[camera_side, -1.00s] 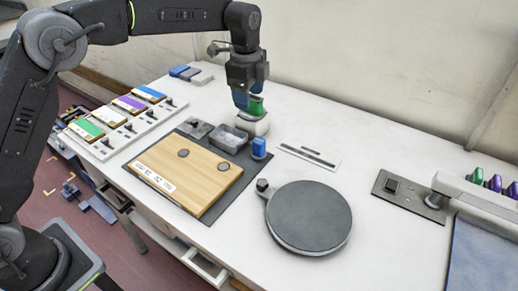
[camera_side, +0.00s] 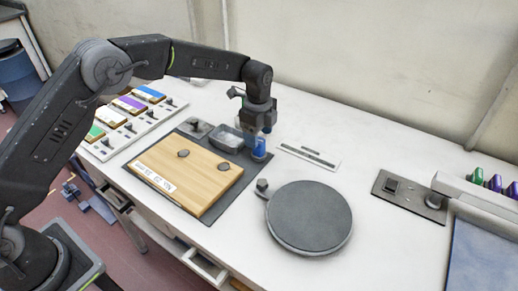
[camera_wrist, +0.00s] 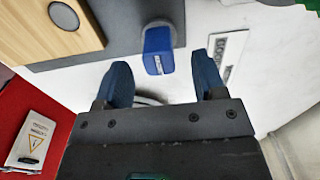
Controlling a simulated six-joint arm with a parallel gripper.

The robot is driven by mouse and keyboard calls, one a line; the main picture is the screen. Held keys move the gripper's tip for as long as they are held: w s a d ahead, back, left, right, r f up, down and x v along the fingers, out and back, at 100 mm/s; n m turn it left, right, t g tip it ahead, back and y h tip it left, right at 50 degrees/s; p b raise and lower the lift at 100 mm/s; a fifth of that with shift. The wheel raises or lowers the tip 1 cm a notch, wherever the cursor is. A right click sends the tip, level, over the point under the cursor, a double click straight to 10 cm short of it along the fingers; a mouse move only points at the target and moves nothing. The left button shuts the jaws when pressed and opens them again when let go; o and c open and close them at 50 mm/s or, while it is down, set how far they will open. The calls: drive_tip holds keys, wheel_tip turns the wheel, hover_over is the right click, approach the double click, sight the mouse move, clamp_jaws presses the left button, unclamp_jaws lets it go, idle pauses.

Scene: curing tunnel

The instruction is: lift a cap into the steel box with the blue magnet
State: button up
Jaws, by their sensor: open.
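The blue magnet (camera_side: 259,149) stands upright on the dark mat beside the wooden board; it also shows in the wrist view (camera_wrist: 158,50). My gripper (camera_side: 263,133) is just above and behind it in the side view. In the wrist view its blue fingers (camera_wrist: 163,82) are apart and empty, with the magnet beyond their tips. Two dark round caps, one left (camera_side: 183,153) and one right (camera_side: 223,167), lie on the wooden board (camera_side: 190,180). One cap also shows in the wrist view (camera_wrist: 64,15). The open steel box (camera_side: 225,146) stands behind the board.
A dark round plate (camera_side: 310,217) lies to the right on the white table. A flat slotted strip (camera_side: 308,157) lies behind it. A rack of coloured blocks (camera_side: 130,130) is at the left. A switch plate (camera_side: 408,197) is farther right. Table between them is clear.

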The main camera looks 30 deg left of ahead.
sight(259, 149)
wheel_tip(259, 149, down, 4)
drive_tip(key=shift+d+f, duration=0.1)
drive_tip(key=shift+d, duration=0.05)
drive_tip(key=shift+c, duration=0.3)
drive_tip(key=c, duration=1)
